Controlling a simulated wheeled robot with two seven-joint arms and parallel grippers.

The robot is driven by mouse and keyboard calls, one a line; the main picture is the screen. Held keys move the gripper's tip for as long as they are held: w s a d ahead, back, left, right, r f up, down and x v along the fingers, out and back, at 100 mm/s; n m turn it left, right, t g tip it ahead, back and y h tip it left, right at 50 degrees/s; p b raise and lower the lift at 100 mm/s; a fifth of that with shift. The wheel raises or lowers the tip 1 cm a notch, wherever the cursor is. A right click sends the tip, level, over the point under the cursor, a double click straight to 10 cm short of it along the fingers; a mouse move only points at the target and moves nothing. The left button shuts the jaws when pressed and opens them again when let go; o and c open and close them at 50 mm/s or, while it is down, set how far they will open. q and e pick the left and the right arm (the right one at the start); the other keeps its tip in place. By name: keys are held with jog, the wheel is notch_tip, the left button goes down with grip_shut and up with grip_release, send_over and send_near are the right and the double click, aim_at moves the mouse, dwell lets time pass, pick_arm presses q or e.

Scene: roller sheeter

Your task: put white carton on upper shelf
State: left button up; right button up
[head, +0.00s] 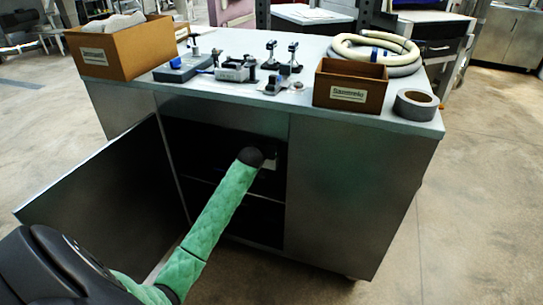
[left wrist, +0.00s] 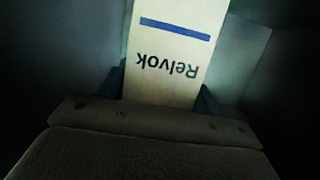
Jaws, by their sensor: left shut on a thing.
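The white carton (left wrist: 172,60), with a blue stripe and the word "Relvok" reading upside down, fills the middle of the left wrist view. My left gripper (left wrist: 163,90) is shut on it, with a dark finger on each side. In the head view, my left arm reaches through the open front of the metal cabinet, and a small pale part of the carton (head: 270,162) shows past the dark wrist. A shelf edge (head: 265,198) crosses the dark opening below the wrist. Whether the carton touches a shelf is hidden. My right gripper is not in view.
The cabinet door (head: 105,195) stands open at the left; a closed panel (head: 345,190) is at the right. The cabinet top (head: 225,105) carries two brown boxes (head: 125,50) (head: 350,87), metal fixtures, a coiled hose (head: 375,50) and a tape roll (head: 416,104).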

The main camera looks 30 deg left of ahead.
pick_arm(q)
jog(key=shift+r+x, duration=0.25)
jog(key=shift+x, duration=0.85)
jog(key=shift+f+b, duration=0.4)
jog(key=shift+f, duration=2.55)
jog(key=shift+w+f, duration=0.1)
jog(key=shift+f, duration=0.35)
jog(key=o, duration=1.2)
